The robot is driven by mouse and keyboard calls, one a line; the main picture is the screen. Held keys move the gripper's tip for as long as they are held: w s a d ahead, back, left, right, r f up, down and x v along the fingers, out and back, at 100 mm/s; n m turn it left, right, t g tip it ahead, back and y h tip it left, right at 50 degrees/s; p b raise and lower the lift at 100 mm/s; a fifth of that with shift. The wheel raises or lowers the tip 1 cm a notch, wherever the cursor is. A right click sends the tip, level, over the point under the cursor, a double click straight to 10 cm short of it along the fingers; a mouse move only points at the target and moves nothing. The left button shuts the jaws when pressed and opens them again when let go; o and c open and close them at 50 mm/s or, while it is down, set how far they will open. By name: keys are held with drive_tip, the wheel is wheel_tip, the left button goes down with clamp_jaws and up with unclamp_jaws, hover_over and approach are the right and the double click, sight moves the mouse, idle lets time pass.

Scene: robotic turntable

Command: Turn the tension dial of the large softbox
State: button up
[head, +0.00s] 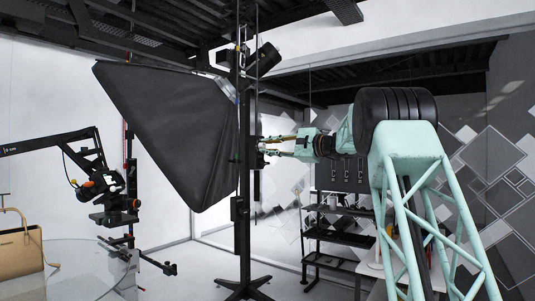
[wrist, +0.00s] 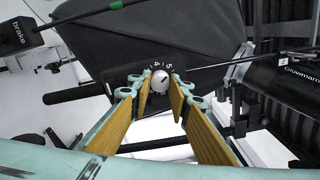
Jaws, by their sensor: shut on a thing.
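The large softbox (head: 165,125) is a black fabric pyramid on a dark stand, left of my arm in the head view. Its fabric (wrist: 150,45) fills the upper middle of the wrist view. The tension dial (wrist: 161,81) is a small pale round knob with a dark mark, on a dark plate with the numbers 4 and 5 above it. My gripper (wrist: 161,84) has its two wood-coloured fingers on either side of the dial, shut on it. In the head view my gripper (head: 266,146) reaches the back of the softbox beside the stand.
The softbox's stand pole (head: 240,190) rises close beside my gripper. A box labelled "brake" (wrist: 18,33) and a black lamp body (wrist: 285,90) flank the dial. A tan bag (head: 20,250) stands on a glass table (head: 85,270) at left. A dark shelf (head: 335,238) stands behind.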

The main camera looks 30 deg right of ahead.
drive_tip(key=shift+f+n+b, duration=0.15)
drive_tip(key=shift+n+b, duration=0.45)
drive_tip(key=o, duration=0.9)
drive_tip(key=shift+c, duration=0.2)
drive_tip(key=v, duration=1.2)
idle(0.4)
